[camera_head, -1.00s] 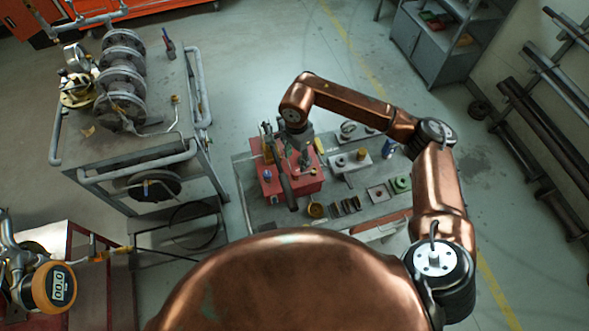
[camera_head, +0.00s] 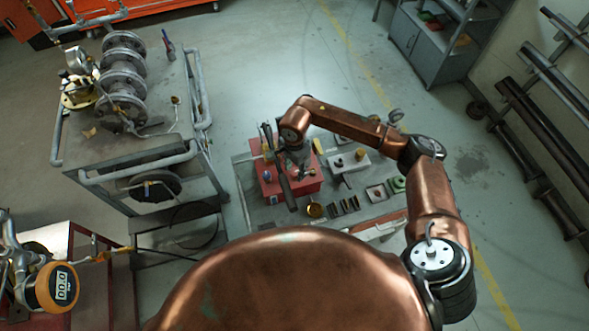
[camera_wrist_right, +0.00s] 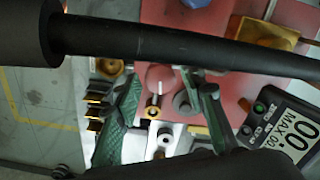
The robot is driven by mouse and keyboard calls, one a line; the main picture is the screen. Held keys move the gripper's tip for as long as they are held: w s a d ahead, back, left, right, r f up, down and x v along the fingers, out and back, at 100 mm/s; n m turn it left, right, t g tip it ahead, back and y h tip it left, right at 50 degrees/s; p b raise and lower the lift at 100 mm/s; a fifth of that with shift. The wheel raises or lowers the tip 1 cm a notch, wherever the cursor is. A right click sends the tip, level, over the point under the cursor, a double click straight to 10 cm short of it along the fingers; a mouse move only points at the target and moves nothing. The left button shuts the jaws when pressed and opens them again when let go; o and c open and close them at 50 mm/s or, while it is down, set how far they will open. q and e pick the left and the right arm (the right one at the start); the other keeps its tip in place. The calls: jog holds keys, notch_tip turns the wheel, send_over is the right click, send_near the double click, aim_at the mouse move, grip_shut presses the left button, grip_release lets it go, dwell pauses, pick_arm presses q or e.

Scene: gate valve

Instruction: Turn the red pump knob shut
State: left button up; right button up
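The red pump knob (camera_wrist_right: 158,76) shows in the right wrist view as a rounded knob above the red pump body. My right gripper (camera_wrist_right: 160,88) is open, with one green-padded finger on each side of the knob. I see a gap on both sides, but cannot tell how deep the fingers reach. In the head view, my right gripper (camera_head: 299,166) hangs over the red pump (camera_head: 308,186) and hides the knob. A dark pump lever (camera_wrist_right: 190,45) crosses the wrist view in front of the knob. My left gripper is not in view.
A digital gauge (camera_wrist_right: 290,128) sits right of the fingers in the wrist view. Small parts and grey blocks lie on the bench (camera_head: 245,178) beside the pump. A pipe cart (camera_head: 150,130) stands left, with an orange gauge (camera_head: 58,287) at lower left.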

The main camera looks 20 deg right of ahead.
jog(key=c, duration=0.9)
jog(key=m+b, duration=0.2)
jog(key=m, duration=0.1)
jog(key=shift+w+f, duration=0.1)
jog(key=m+b, duration=0.2)
jog(key=m, duration=0.3)
jog(key=shift+m, duration=0.4)
jog(key=m+b, duration=0.1)
jog(key=m, duration=0.4)
jog(key=shift+w+m+b, duration=0.1)
jog(key=shift+m+b, duration=0.2)
jog(key=shift+b, duration=0.05)
jog(key=m, duration=0.5)
jog(key=shift+r, duration=0.2)
jog(key=shift+m, duration=0.4)
